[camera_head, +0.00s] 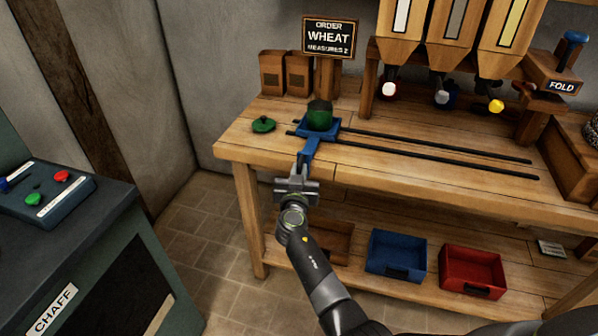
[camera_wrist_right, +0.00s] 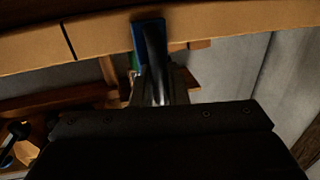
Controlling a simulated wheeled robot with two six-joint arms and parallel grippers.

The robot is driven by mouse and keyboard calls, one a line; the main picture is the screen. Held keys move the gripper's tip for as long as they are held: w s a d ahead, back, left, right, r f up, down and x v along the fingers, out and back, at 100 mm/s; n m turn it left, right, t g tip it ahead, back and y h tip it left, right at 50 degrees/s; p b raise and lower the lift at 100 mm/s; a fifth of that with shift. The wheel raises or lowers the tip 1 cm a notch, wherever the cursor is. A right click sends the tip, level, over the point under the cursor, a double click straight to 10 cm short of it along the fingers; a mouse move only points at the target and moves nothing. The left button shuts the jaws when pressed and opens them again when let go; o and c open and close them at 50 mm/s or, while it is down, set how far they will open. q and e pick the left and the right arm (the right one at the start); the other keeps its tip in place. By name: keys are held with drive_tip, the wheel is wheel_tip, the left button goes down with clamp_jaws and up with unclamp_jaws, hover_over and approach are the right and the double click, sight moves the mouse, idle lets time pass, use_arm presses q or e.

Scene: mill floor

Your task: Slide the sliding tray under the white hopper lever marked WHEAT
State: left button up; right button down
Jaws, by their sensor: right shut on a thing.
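The blue sliding tray (camera_head: 332,128) sits at the left end of two dark rails on the wooden bench, with a green container (camera_head: 319,115) standing on it. Its blue handle (camera_head: 309,150) sticks out past the bench's front edge. My right gripper (camera_head: 303,174) is shut on that handle, and the handle also shows in the right wrist view (camera_wrist_right: 149,40). The white hopper lever (camera_head: 389,89) hangs under the left hopper, to the right of the tray. Its WHEAT marking cannot be read on the lever itself. My left gripper is not in view.
The rails (camera_head: 440,152) run clear to the right, below the grey lever (camera_head: 441,97) and yellow lever (camera_head: 496,105). A green lid (camera_head: 263,125) lies left of the tray. An order sign (camera_head: 328,37) reads WHEAT, MEASURES 2. Blue (camera_head: 396,250) and red (camera_head: 472,268) bins stand below.

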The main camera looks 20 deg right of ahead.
drive_tip(key=s+d, duration=0.3)
drive_tip(key=d, duration=0.2)
drive_tip(key=s+d, duration=0.4)
drive_tip(key=d, duration=0.1)
drive_tip(key=s+d, duration=0.3)
drive_tip(key=d, duration=0.2)
drive_tip(key=shift+s+d, duration=0.35)
drive_tip(key=c, duration=1.8)
unclamp_jaws()
drive_tip(key=b+v, duration=0.1)
drive_tip(key=v, duration=1.6)
drive_tip(key=shift+b, duration=0.4)
drive_tip(key=shift+s, duration=0.1)
